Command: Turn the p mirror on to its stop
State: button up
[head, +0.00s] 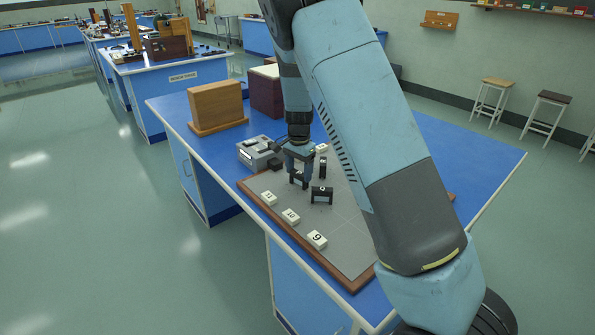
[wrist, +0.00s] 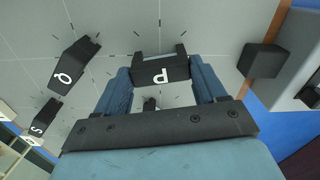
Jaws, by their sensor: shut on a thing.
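The p mirror (wrist: 160,72) is a small black block with a white letter, seen in the wrist view on the grey gridded board (wrist: 215,25). Short dark tick marks lie on the board around it. My gripper (wrist: 160,80) has its blue fingers on either side of the p mirror and is shut on it. In the head view my gripper (head: 299,178) points down at the board, and its fingers largely hide the p mirror. The mirror's angle against a stop cannot be told.
The black q mirror (head: 321,195) stands close by, with another black mirror (head: 323,167) behind it. Number tiles 11 (head: 269,198), 10 (head: 291,216) and 9 (head: 317,239) line the near left. A grey box (head: 258,152) and a black block (wrist: 262,60) stand beside the gripper.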

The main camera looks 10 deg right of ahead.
aim_at(299, 173)
jog(key=n, duration=0.6)
jog(key=shift+n, duration=0.4)
jog(key=shift+s, duration=0.1)
dwell(0.3)
jog(key=o, duration=1)
jog(key=shift+o, duration=0.2)
notch_tip(299, 173, up, 14)
jog(key=shift+f, duration=0.15)
